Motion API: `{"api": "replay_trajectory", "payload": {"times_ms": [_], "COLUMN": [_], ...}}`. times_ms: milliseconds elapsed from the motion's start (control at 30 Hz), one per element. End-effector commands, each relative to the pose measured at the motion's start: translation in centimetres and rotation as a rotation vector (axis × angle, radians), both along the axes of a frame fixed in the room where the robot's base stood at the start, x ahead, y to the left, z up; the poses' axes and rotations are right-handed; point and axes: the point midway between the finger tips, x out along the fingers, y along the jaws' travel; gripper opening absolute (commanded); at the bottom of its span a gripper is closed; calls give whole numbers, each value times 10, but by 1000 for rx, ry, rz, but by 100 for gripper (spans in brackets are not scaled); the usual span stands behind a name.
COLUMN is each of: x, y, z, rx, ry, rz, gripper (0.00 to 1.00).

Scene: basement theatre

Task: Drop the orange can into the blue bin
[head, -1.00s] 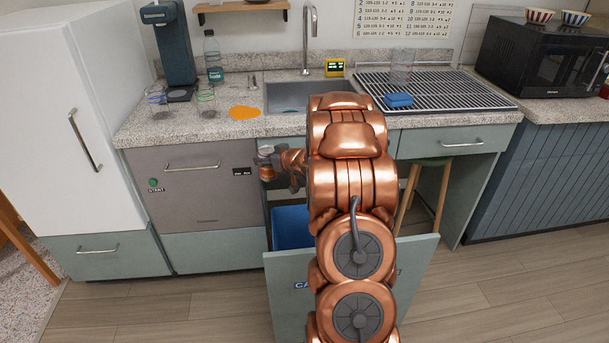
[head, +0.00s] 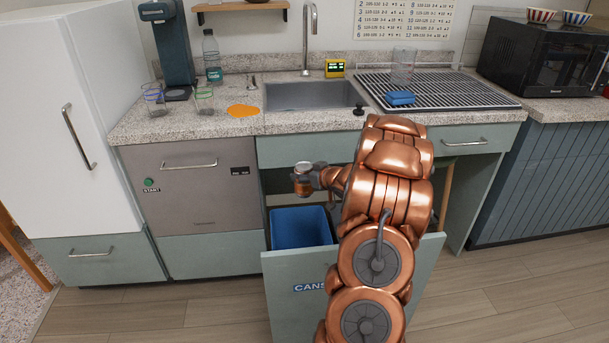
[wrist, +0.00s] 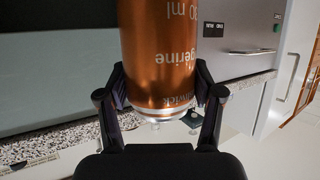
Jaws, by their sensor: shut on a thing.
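The orange can (wrist: 160,50) fills the middle of the wrist view, its tangerine label text upside down. My gripper (wrist: 160,92) has one finger on each side of it, shut on its lower part in the picture. In the head view, the can (head: 303,184) shows its silver end facing up, left of my arm. The blue bin (head: 288,228) stands in the open pull-out under the counter, with a CANS label on its front. The can appears just above the bin's rear edge in the picture, clear of the rim. The bin's right part is hidden by my arm.
The pull-out front (head: 295,270) stands open on the floor side. The counter edge and sink (head: 312,95) are behind the can. A grey dishwasher (head: 180,190) stands left. A stool partly shows behind my arm. The floor at left front is clear.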

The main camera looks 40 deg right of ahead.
Motion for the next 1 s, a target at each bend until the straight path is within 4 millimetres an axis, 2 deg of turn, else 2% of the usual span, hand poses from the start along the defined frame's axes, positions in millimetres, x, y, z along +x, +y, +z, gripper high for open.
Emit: {"api": "replay_trajectory", "payload": {"times_ms": [33, 200, 633, 667, 700, 900, 1000], "x": [0, 0, 0, 0, 0, 0, 0], "y": [0, 0, 0, 0, 0, 0, 0], "z": [-11, -25, -28, -28, -28, -28, -28], "rx": [0, -1, 0, 0, 0, 0, 0], "ry": [0, 0, 0, 0, 0, 0, 0], "rz": [0, 0, 0, 0, 0, 0, 0], "gripper": [51, 51, 51, 68, 72, 93, 95]}}
